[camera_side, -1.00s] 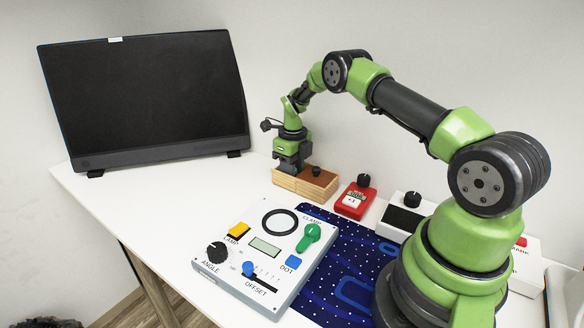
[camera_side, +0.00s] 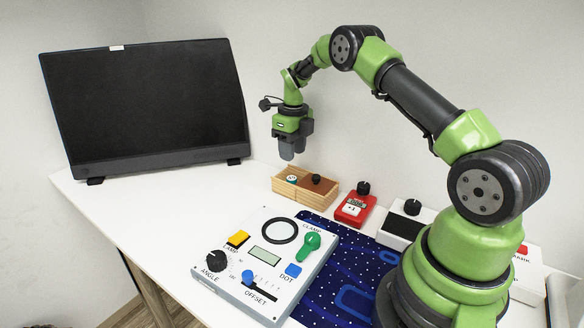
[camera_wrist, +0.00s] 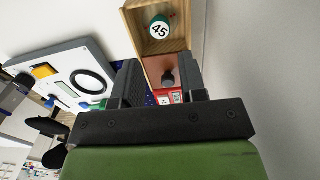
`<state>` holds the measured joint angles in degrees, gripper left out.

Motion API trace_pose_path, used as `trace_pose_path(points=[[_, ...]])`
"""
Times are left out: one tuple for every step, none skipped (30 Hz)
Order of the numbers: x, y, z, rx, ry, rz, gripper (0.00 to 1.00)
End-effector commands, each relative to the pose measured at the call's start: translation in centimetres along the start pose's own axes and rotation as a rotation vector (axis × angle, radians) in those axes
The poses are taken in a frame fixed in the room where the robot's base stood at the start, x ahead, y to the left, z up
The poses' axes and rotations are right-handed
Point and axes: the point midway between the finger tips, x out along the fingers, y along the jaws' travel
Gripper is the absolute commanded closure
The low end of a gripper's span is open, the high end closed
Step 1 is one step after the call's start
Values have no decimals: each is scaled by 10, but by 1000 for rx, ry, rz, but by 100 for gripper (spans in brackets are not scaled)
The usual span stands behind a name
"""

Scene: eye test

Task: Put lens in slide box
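The slide box (camera_side: 280,186) is a small wooden box beyond the control panel. Its brown lid (camera_side: 324,187) with a black knob covers the right part, and the left part is open.
A white control panel (camera_side: 225,262) with an empty-looking black ring (camera_side: 280,231) and a green clamp lever (camera_side: 311,244) stands in front. A red device (camera_side: 352,208) and a white box (camera_side: 402,223) stand right of the slide box. A dark monitor (camera_side: 145,105) is behind left.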

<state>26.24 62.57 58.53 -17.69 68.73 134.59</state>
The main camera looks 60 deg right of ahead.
Motion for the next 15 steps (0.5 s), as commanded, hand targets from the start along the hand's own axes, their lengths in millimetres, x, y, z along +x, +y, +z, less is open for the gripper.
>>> trace_pose_path(points=[[-12,-1,1,0,-5,-3,62],[-17,0,0,1,-4,-2,62],[-23,0,1,1,-4,-2,62],[-27,0,1,1,-3,-2,62],[-31,0,0,0,-2,-2,62],[-35,0,0,0,-2,-2,62],[-38,0,0,0,-2,-2,62],[-40,0,0,-2,-2,-1,62],[-44,1,0,-12,-4,-1,62],[-48,3,0,-29,-8,-2,62],[-54,5,0,-54,-15,-4,62],[-63,10,0,-104,-26,-7,62],[-71,15,0,-154,-37,-10,62],[-81,21,-1,-216,-51,-14,62],[-96,31,-3,-310,-73,-21,62]])
